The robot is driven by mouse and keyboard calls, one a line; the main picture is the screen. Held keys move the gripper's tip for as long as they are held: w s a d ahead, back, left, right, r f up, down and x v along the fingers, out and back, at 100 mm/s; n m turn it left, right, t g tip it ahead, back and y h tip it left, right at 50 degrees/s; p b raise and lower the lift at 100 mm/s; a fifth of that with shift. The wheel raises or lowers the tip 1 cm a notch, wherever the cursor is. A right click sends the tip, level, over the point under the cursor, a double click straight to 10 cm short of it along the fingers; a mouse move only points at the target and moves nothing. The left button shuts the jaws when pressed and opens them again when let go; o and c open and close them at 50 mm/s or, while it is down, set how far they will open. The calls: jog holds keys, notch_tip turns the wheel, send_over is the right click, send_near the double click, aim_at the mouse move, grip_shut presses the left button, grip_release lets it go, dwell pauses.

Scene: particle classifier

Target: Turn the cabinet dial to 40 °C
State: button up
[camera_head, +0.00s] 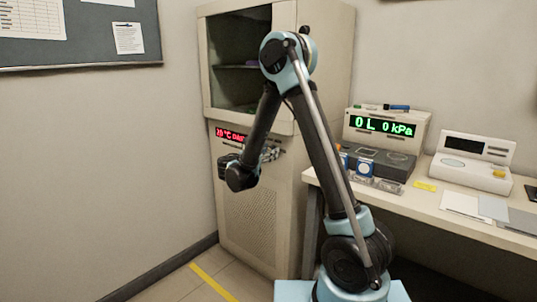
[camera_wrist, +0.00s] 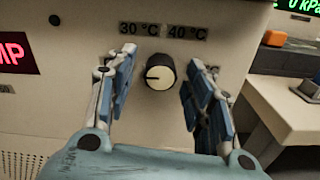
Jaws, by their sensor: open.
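The cabinet dial (camera_wrist: 160,73) is a black knob with a cream face, below the labels "30 °C" (camera_wrist: 139,29) and "40 °C" (camera_wrist: 187,32) in the wrist view. A dark mark on its face points left. Another label to the right is partly hidden by a finger. My gripper (camera_wrist: 158,68) is open, with one blue finger on each side of the dial and visible gaps between. In the head view my gripper (camera_head: 271,153) is at the cabinet (camera_head: 249,207) front and the dial is hidden. The red display (camera_head: 231,134) there seems to read 20 °C.
The cabinet's upper compartment (camera_head: 238,95) is dark and shelved. A desk (camera_head: 425,205) at right holds a device with a green display (camera_head: 386,126) and a white instrument (camera_head: 472,165). Floor (camera_head: 175,285) shows clear at lower left.

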jog(key=c, duration=1.1)
jog(key=shift+o, duration=0.2)
jog(key=shift+m, duration=0.3)
jog(key=m, duration=2.3)
jog(key=shift+m, duration=0.3)
